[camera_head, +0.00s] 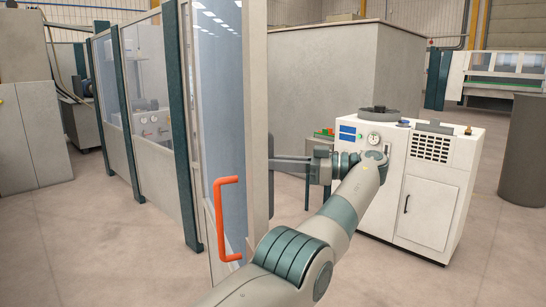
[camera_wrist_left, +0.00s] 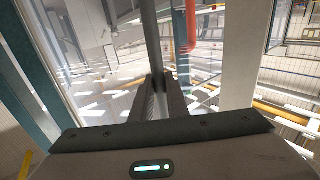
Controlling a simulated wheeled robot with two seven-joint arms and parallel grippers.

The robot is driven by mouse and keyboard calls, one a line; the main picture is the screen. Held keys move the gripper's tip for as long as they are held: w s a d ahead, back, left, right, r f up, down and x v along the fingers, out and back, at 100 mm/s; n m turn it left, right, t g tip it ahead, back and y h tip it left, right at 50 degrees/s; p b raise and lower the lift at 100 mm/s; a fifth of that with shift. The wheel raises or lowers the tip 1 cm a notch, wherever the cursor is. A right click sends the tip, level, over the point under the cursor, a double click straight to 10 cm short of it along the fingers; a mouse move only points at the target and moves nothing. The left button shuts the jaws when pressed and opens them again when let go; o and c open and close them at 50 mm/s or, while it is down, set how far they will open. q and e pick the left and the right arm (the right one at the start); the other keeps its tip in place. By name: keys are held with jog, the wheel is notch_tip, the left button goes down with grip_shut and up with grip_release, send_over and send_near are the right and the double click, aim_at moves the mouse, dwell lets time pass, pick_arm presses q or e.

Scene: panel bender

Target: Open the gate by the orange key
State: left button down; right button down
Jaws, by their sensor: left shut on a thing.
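The gate (camera_head: 256,80) is a tall glass panel with a beige frame, seen at a steep angle in the head view. An orange handle (camera_head: 222,220) is fixed upright on its near side; no separate key can be made out. It also shows at the top of the left wrist view (camera_wrist_left: 191,30). My left gripper (camera_head: 276,162) reaches the gate's right edge from the right, its fingertips partly hidden behind the frame. In the wrist view its fingers (camera_wrist_left: 157,88) are closed around the end of a dark upright bar (camera_wrist_left: 150,35), apart from the orange handle. My right gripper is out of view.
Teal-posted glass fencing (camera_head: 118,85) runs to the left of the gate. A white machine cabinet (camera_head: 410,190) stands to the right of my arm, with a dark bin (camera_head: 523,150) beyond. The floor at front left is clear.

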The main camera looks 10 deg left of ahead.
pick_arm(q)
jog(key=shift+w, duration=0.1)
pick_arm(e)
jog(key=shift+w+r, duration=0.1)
pick_arm(q)
jog(key=c, duration=1.8)
grip_release()
jog(key=shift+c, duration=0.2)
jog(key=shift+o, duration=0.5)
jog(key=shift+w+a+f, duration=0.1)
jog(key=shift+a+f, duration=0.05)
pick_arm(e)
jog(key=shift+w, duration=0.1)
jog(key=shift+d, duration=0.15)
